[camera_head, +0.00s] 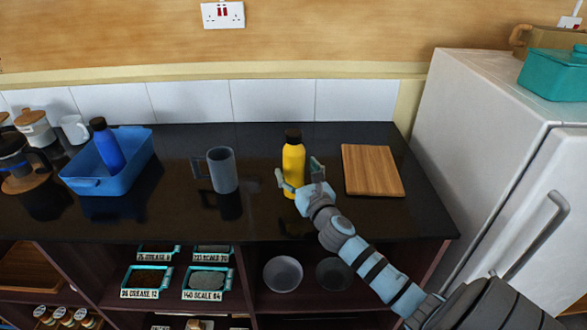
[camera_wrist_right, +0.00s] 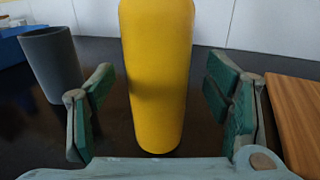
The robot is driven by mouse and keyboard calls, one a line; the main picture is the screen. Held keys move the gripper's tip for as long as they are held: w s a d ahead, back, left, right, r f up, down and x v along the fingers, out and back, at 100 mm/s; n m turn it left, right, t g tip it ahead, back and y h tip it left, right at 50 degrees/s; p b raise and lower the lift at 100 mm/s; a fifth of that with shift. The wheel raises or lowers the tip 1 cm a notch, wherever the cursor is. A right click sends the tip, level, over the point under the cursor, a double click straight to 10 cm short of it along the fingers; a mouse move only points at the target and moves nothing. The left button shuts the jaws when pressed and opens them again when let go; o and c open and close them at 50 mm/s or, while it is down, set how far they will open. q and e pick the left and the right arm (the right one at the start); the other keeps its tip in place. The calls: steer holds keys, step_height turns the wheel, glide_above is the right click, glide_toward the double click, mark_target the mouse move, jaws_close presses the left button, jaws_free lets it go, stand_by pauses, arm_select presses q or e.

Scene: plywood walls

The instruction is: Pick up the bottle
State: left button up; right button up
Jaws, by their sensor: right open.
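A yellow bottle with a black cap (camera_head: 293,165) stands upright on the black counter. My right gripper (camera_head: 300,178) is open, with its fingers on either side of the bottle. In the right wrist view the yellow bottle (camera_wrist_right: 157,75) stands between the two green-padded fingers of the right gripper (camera_wrist_right: 160,110), with a visible gap on each side. Its cap is out of the frame there. A second bottle, blue with a dark cap (camera_head: 107,146), leans in a blue tray. My left gripper is not in view.
A grey mug (camera_head: 223,170) stands left of the yellow bottle, and a wooden board (camera_head: 372,170) lies to its right. The blue tray (camera_head: 85,184) is further left. A white fridge (camera_head: 480,130) borders the counter's right end.

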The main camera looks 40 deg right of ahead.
mark_target(297, 140)
steer(key=x, duration=0.2)
steer(key=shift+w, duration=0.35)
steer(key=shift+s, duration=0.15)
steer(key=c, duration=1.6)
steer(key=shift+r, duration=0.1)
step_height(297, 140, up, 10)
steer(key=p, duration=0.5)
steer(key=shift+p, duration=0.3)
